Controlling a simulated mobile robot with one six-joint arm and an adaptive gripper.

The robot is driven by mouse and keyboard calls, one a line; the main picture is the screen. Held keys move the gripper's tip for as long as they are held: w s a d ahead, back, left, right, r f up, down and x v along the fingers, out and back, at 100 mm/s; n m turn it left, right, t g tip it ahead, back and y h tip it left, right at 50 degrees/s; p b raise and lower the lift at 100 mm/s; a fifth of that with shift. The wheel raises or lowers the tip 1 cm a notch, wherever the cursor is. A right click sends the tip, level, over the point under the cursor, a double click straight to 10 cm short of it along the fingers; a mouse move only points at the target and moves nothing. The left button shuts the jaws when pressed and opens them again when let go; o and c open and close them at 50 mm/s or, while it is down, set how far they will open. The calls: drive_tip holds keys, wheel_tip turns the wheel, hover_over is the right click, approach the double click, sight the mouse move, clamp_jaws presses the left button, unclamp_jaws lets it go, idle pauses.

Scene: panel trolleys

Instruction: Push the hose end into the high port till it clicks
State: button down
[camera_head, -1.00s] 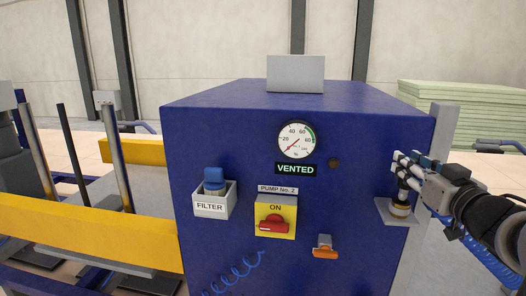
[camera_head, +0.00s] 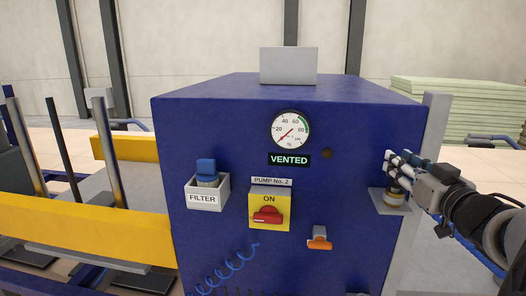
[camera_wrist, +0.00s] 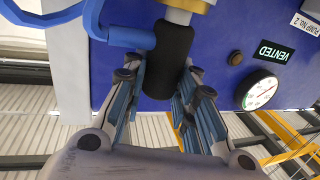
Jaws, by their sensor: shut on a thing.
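My gripper (camera_wrist: 172,85) is shut on the black sleeve of the hose end (camera_wrist: 170,60), with a finger on each side. A pale, brass-coloured part shows beyond the sleeve, and a blue hose (camera_wrist: 85,20) curves off to the left. In the head view my gripper (camera_head: 398,168) is at the grey side bracket (camera_head: 392,207), where the brass-coloured part of the hose end (camera_head: 394,197) stands at the plate. I cannot tell whether it is free of the bracket. A small dark round port (camera_head: 327,153) is in the blue panel, right of the VENTED sign; it also shows in the wrist view (camera_wrist: 235,58).
The blue pump cabinet (camera_head: 220,130) carries a gauge (camera_head: 291,130), a red switch on yellow (camera_head: 268,215), a filter holder (camera_head: 202,201) and an orange-tipped fitting (camera_head: 319,243). A coiled blue hose (camera_head: 228,268) hangs low. A grey post (camera_head: 432,120) stands at the cabinet's right edge.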

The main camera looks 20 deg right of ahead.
drive_tip(key=shift+f+b, duration=0.35)
drive_tip(key=shift+f, duration=0.2)
drive_tip(key=c, duration=1.2)
unclamp_jaws()
drive_tip(key=shift+s, duration=0.1)
drive_tip(key=shift+p+v, duration=1)
drive_tip(key=shift+v, duration=2.95)
